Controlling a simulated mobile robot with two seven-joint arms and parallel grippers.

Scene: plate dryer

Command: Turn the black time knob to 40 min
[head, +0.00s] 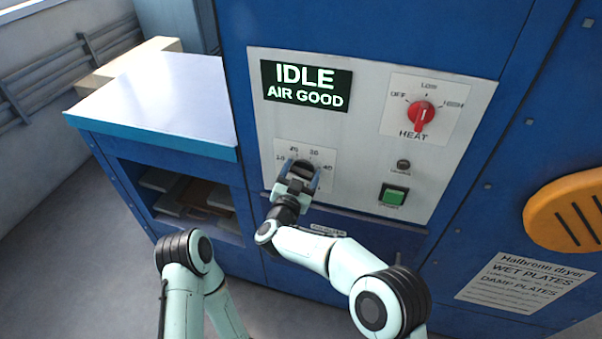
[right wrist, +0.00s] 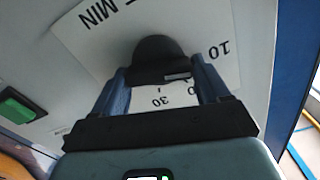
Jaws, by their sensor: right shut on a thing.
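The black time knob (head: 304,167) sits on a white dial plate with minute numbers, at the lower left of the grey control panel. My right gripper (head: 299,174) is shut on this knob, one finger on each side. The right wrist view shows the knob (right wrist: 155,58) between the two blue fingers (right wrist: 160,75). There the number 30 shows between the fingers below the knob and 10 to its right. A pale mark is on the knob's edge, but I cannot tell for sure which number it points to. My left gripper is out of view.
The panel (head: 375,180) also holds a display (head: 306,86) reading IDLE, AIR GOOD, a red heat knob (head: 422,115), and a green button (head: 393,195) right of my right gripper. A white-topped blue cabinet (head: 160,100) stands to the left.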

